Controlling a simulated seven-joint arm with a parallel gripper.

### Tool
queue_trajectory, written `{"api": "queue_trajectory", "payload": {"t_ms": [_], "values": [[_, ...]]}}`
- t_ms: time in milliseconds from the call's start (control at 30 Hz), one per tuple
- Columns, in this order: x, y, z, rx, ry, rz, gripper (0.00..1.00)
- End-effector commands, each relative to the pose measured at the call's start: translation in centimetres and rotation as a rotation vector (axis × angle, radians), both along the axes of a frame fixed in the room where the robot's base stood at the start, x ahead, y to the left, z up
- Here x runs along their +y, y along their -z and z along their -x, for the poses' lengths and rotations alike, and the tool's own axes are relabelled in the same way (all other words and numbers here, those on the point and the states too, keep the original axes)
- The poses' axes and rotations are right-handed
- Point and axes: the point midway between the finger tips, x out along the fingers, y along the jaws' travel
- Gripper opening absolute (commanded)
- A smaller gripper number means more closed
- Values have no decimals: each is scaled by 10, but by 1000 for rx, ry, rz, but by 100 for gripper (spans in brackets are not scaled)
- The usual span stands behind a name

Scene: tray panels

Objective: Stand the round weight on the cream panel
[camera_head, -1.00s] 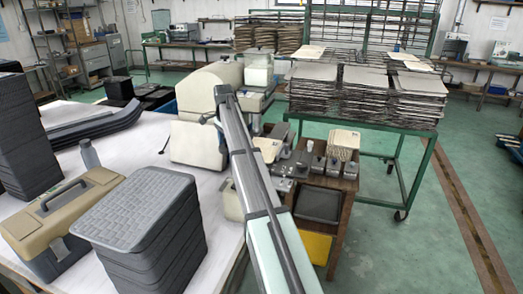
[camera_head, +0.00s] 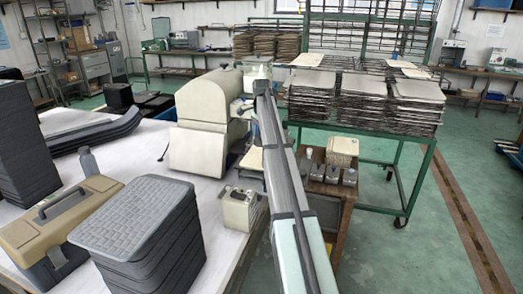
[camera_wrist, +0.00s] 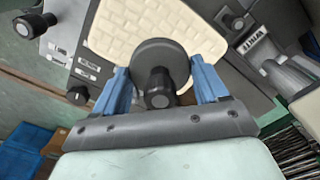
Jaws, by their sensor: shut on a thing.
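The round weight (camera_wrist: 138,55), a dark disc with a black knob (camera_wrist: 160,88), is between the blue fingers of my gripper (camera_wrist: 160,80) in the wrist view. My gripper is shut on it. The cream panel (camera_wrist: 160,18), with a woven-looking surface, shows behind the weight. The weight overlaps the panel's lower part in the picture; I cannot tell whether they touch. In the head view my arm crosses the centre, and I cannot make out the weight or the fingers there.
In the wrist view a grey unit with black knobs (camera_wrist: 60,45) stands left of the panel, and a grey labelled block (camera_wrist: 258,38) stands right. The head view shows a cream stack (camera_head: 342,148) on the wooden cart and a green rack of panels (camera_head: 362,105).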

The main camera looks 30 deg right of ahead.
Motion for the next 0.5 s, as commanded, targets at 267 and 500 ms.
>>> {"api": "queue_trajectory", "payload": {"t_ms": [267, 500], "values": [[0, 25, 0, -1, 0, 0, 18], [1, 51, 0, 0, 0, 0, 18]]}}
